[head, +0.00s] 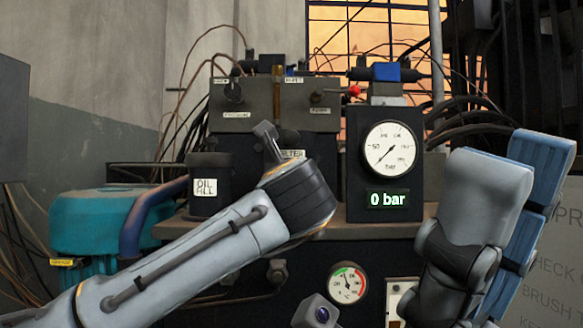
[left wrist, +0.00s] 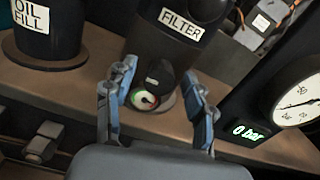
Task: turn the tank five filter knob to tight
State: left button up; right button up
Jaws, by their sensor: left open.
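In the left wrist view a dark filter body (left wrist: 165,45) carries a white FILTER label. Below it is a black round knob (left wrist: 160,77) with a small pale mark that I cannot read. A small dial (left wrist: 145,99) with green and red parts sits just under the knob. My left gripper (left wrist: 159,82) is open, with one finger on each side of the knob; contact cannot be told.
The OIL FILL can (head: 210,172) stands left of the filter on the bench top. A gauge box (head: 358,193) reading 0 bar stands close on the right. A teal motor (head: 92,222) is at the far left. A small gauge (head: 348,283) is below the bench edge.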

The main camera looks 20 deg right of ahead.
pick_arm(q)
jog(key=shift+w+d, duration=0.1)
jog(key=shift+w, duration=0.2)
jog(key=shift+c, duration=0.4)
grip_shut()
jog(key=shift+m, duration=0.3)
jog(key=m, duration=0.3)
jog(key=shift+m, duration=1.6)
